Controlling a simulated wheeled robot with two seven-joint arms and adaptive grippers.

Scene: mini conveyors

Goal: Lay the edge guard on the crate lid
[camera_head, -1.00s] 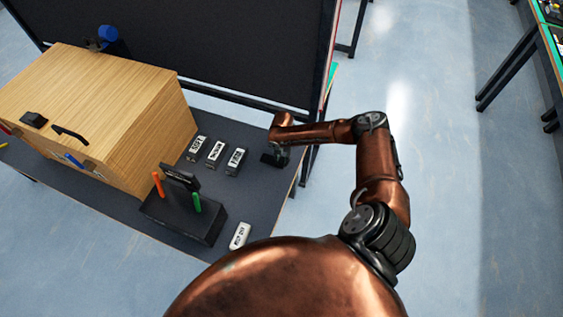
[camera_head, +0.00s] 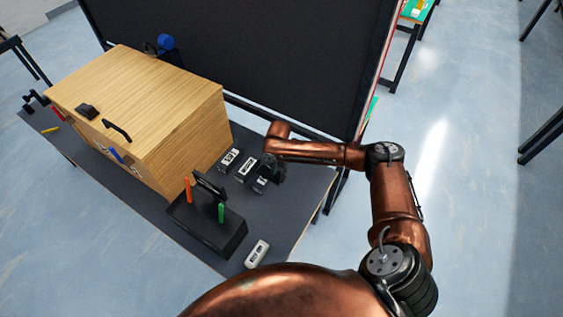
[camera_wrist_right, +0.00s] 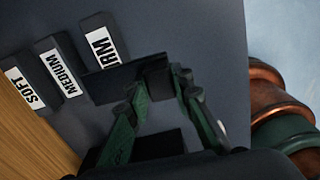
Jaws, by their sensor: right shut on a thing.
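The wooden crate (camera_head: 186,135) stands at the left of the dark table, and its pale wood lid (camera_head: 150,78) faces up. My right gripper (camera_head: 272,170) is beside the labelled blocks, to the right of the crate. In the right wrist view, its fingers (camera_wrist_right: 158,78) are shut on a dark bar, which I take to be the edge guard (camera_wrist_right: 108,82). The bar overlaps the end of the FIRM block in that view; whether they touch I cannot tell. In the head view the bar is hard to make out against the gripper. My left gripper is not in view.
Blocks labelled SOFT (camera_wrist_right: 26,88), MEDIUM (camera_wrist_right: 62,66) and FIRM (camera_wrist_right: 103,45) lie in a row. A black stand (camera_head: 205,226) with orange and green handles is in front. A pale labelled block (camera_head: 257,253) lies near the front edge. A dark panel (camera_head: 260,55) rises behind.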

